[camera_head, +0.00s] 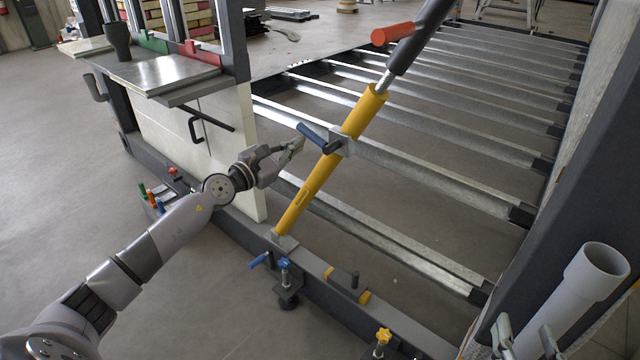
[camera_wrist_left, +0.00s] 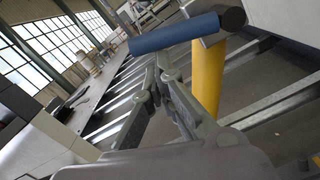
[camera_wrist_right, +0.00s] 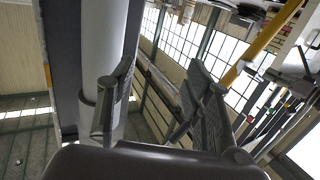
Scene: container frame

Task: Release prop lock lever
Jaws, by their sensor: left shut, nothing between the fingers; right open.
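A yellow prop (camera_head: 318,180) leans diagonally across the frame. A blue lever (camera_head: 312,133) with a dark end sits on a bracket partway up it. In the left wrist view the blue lever (camera_wrist_left: 175,34) spans above the fingers, with the yellow prop (camera_wrist_left: 207,78) behind. My left gripper (camera_head: 297,144) is shut and empty, just left of and below the lever; its fingertips show in the left wrist view (camera_wrist_left: 162,62). Whether they touch the lever I cannot tell. My right gripper (camera_wrist_right: 160,72) is open, beside a grey pipe (camera_wrist_right: 105,60), away from the prop.
Galvanized cross bars (camera_head: 430,170) run behind the prop. A white panel (camera_head: 190,140) with a dark handle stands left of it. A grey pipe (camera_head: 575,300) stands at right.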

